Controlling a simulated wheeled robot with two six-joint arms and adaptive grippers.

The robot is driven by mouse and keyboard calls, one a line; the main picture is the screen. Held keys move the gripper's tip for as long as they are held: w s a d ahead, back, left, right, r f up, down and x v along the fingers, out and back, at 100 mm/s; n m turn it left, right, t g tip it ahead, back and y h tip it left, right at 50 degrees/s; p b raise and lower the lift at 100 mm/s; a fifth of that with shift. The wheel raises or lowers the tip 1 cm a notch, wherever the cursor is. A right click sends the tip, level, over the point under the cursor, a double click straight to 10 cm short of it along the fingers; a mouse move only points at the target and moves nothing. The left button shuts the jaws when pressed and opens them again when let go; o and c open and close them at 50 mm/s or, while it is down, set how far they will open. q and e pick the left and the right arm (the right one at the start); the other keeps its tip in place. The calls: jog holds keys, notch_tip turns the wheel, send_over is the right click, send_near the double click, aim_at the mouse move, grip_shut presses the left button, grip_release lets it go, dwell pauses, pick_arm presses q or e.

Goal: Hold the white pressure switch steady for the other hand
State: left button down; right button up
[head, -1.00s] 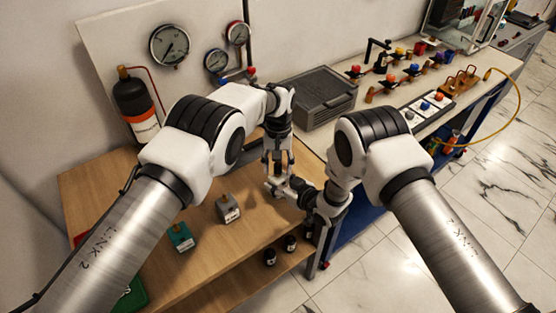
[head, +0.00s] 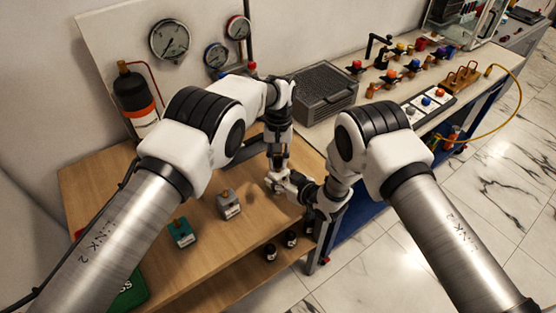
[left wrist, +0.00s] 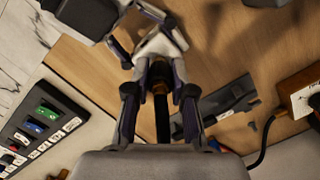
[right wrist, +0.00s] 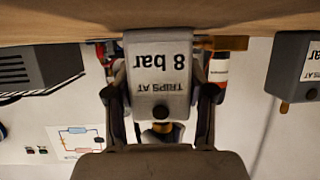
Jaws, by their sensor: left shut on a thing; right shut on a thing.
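The white pressure switch (right wrist: 160,65), labelled "TRIPS AT 8 bar", appears upside down in the right wrist view. My right gripper (right wrist: 160,88) is shut on it, a finger on each side. In the left wrist view the pale switch body (left wrist: 160,46) is beyond my left gripper (left wrist: 160,76), with a brass fitting between the fingers. My left gripper comes from above and is shut on the switch; its exact contact is partly hidden. In the head view my left gripper (head: 277,168) and right gripper (head: 288,186) meet above the wooden table, largely covering the switch.
A grey switch (head: 228,206) and a teal switch (head: 181,234) stand on the wooden table (head: 190,268). Gauges (head: 169,40) are on the back panel. A dark grey case (head: 318,92) and several valves sit on the right bench. Small black items stand on the lower shelf.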

pick_arm(q)
jog(key=shift+r, duration=2.3)
pick_arm(e)
jog(key=o, duration=1.5)
jog(key=v, duration=1.2)
jog(key=shift+d, duration=0.1)
